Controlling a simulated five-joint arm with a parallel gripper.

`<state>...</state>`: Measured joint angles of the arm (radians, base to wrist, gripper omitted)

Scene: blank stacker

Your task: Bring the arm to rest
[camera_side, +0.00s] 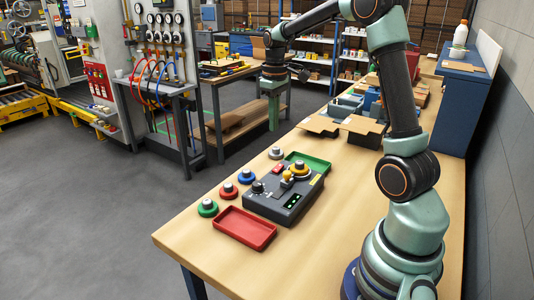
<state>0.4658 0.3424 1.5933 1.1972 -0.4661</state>
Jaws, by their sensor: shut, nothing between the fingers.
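My gripper (273,124) hangs at the end of my bent arm, fingers pointing down. It is shut and empty. A dark control box (285,198) with a yellow-topped part lies on the table, below the gripper in the picture.
A red tray (245,228) and a green tray (310,161) flank the box. Several round knobbed pieces (229,188) line the table's left edge. Open cardboard boxes (318,126) and blue bins stand farther back. A blue cabinet (466,95) stands right. The front tabletop is clear.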

